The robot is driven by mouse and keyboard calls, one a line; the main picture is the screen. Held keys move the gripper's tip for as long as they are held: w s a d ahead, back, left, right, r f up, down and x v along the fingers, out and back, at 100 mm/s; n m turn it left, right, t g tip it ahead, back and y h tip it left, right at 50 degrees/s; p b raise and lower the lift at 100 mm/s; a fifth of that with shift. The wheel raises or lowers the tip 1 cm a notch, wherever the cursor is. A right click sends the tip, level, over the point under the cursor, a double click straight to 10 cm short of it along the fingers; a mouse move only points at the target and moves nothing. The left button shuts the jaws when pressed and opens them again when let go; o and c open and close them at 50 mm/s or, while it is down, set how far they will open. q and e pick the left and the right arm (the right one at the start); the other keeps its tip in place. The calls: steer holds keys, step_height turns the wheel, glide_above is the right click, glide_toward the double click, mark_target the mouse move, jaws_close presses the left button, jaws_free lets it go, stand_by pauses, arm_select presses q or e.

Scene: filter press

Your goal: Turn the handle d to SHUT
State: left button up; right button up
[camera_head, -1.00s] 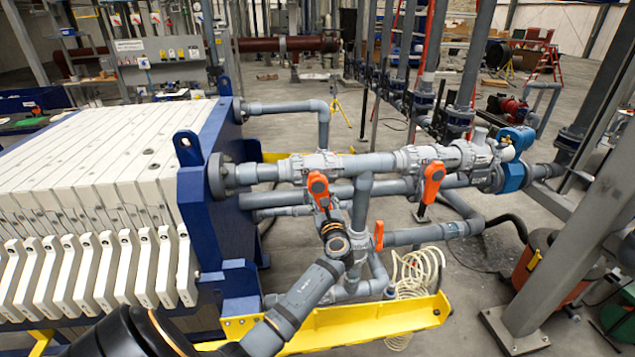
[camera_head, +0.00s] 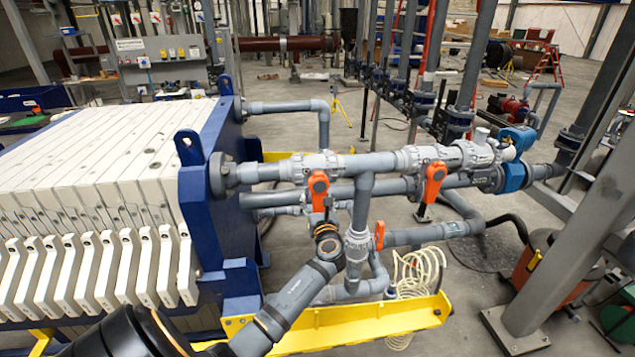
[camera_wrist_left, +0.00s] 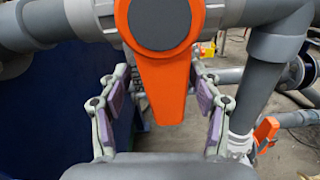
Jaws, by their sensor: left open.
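Three orange valve handles show in the head view; no letter marks any of them as d. The left handle (camera_head: 318,188) hangs straight down from the upper grey pipe. A second handle (camera_head: 433,182) hangs further right on the same pipe run, and a small one (camera_head: 379,235) sits lower between them. My left gripper (camera_head: 322,214) is just below the left handle. In the left wrist view that handle (camera_wrist_left: 163,75) points down between my two open fingers, with a gap on each side. My right gripper is in neither view.
Grey pipes (camera_head: 385,162) run across behind the handles, with a vertical pipe (camera_head: 361,205) close to the right of my gripper. The blue press frame (camera_head: 235,190) stands on the left. A yellow tray (camera_head: 370,318) lies below, with a coiled hose (camera_head: 415,268) above it.

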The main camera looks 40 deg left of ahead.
mark_target(317, 203)
arm_select(q)
steer(key=v, duration=0.7)
steer(key=shift+w, duration=0.1)
